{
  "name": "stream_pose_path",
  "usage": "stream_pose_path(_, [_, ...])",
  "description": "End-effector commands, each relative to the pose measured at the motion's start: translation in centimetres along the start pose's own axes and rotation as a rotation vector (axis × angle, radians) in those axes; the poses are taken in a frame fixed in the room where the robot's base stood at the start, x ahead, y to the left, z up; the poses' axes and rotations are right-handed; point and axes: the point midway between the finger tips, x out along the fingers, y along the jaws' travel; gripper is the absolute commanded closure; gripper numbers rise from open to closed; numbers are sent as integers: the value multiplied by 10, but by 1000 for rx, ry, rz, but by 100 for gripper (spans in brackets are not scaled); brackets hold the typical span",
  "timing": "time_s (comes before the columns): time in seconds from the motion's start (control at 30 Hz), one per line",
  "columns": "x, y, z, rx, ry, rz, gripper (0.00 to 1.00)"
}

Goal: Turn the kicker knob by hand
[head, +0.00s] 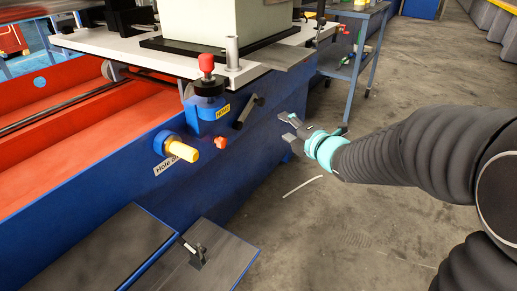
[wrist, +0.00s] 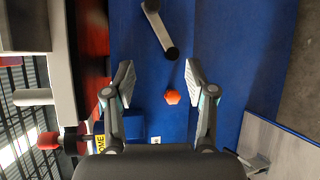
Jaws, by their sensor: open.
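A small orange-red knob (head: 221,143) sits low on the side of the blue machine body. In the wrist view the knob (wrist: 172,97) shows between my two fingers, beyond them and nearer the right one. I cannot tell from any label whether it is the kicker knob. My gripper (head: 287,128) is open and empty, to the right of the knob and apart from it. Its spread fingers (wrist: 158,72) also show in the wrist view. A larger red knob (head: 206,62) stands upright on a black collar above.
A grey lever (head: 248,110) with black ends is mounted between the orange-red knob and my gripper; the lever (wrist: 160,28) also shows in the wrist view. A grey plate with a small pedal (head: 196,255) lies below. A blue cart (head: 352,50) stands behind. The floor at right is mostly clear.

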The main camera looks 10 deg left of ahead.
Motion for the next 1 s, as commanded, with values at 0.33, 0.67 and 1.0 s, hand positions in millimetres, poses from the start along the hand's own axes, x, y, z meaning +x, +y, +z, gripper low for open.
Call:
stream_pose_path(0.33, [46, -47, -99, -351, 388, 299, 44])
stream_pose_path(0.67, [56, -45, -114, -380, 426, 343, 44])
stream_pose_path(1.0, [86, -37, -130, -379, 425, 341, 44])
